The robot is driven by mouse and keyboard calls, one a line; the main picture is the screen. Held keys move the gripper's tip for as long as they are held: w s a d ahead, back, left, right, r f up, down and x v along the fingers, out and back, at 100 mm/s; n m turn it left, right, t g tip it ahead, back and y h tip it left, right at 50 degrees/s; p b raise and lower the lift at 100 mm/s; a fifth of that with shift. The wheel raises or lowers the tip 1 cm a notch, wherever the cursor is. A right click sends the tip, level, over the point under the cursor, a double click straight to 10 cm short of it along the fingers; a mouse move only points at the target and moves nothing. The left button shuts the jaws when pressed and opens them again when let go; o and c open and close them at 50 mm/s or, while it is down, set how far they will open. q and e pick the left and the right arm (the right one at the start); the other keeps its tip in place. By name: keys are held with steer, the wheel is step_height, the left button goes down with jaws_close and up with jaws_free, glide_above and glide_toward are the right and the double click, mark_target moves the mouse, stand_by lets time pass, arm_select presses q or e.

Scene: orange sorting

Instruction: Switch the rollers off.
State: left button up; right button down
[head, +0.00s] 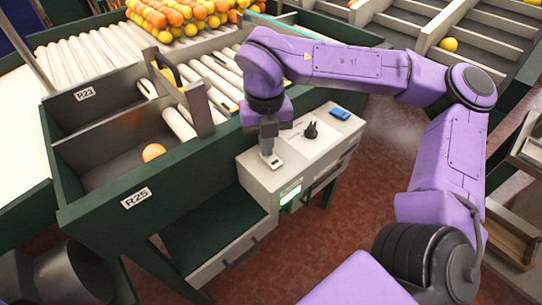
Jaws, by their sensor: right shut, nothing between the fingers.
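The grey control box (256,185) stands at the right side of the sorting table. Its top carries a black knob (311,130) and a blue item (340,113). A green lit panel (290,195) glows on its front. My right gripper (271,157) is shut and empty, pointing down at the left part of the box top. Its tips are at or just above a small pale piece there; I cannot tell whether they touch it. The white rollers (85,58) lie behind the bins; whether they turn cannot be told. My left gripper is out of view.
Many oranges (180,15) are piled at the far end of the rollers. Slatted trays with a few oranges (449,44) stand at the upper right. Red floor is open between.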

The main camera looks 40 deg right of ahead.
steer(key=shift+f, duration=0.3)
step_height(320, 180, up, 7)
steer(key=p, duration=0.6)
steer(key=shift+r, duration=0.1)
stand_by(0.3)
